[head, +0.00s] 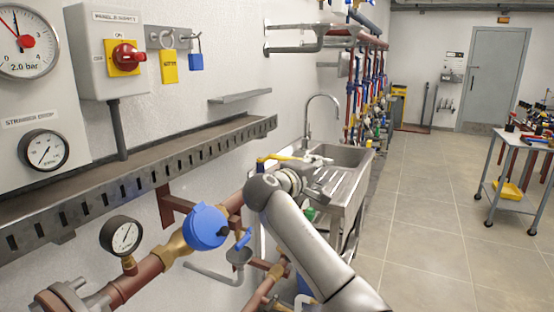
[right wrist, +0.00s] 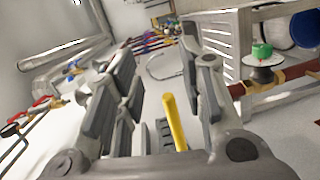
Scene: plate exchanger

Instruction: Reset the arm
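My right arm reaches up from the bottom of the head view, with its right gripper (head: 318,172) in front of the sink. In the right wrist view the two fingers of the right gripper (right wrist: 158,85) stand apart with a gap between them. A yellow bar (right wrist: 174,120), perhaps a valve lever, shows in that gap. I cannot tell how far beyond the fingers it is, and neither finger visibly touches it. A yellow lever (head: 278,158) also shows just behind my right wrist in the head view. My left gripper is in neither view.
A pipe with a blue round cap (head: 206,227) and a gauge (head: 122,236) runs below my arm's left side. A metal cable tray (head: 150,165) crosses the wall. The sink (head: 345,156) stands behind the gripper. A wheeled cart (head: 515,190) is at right; the floor between is clear.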

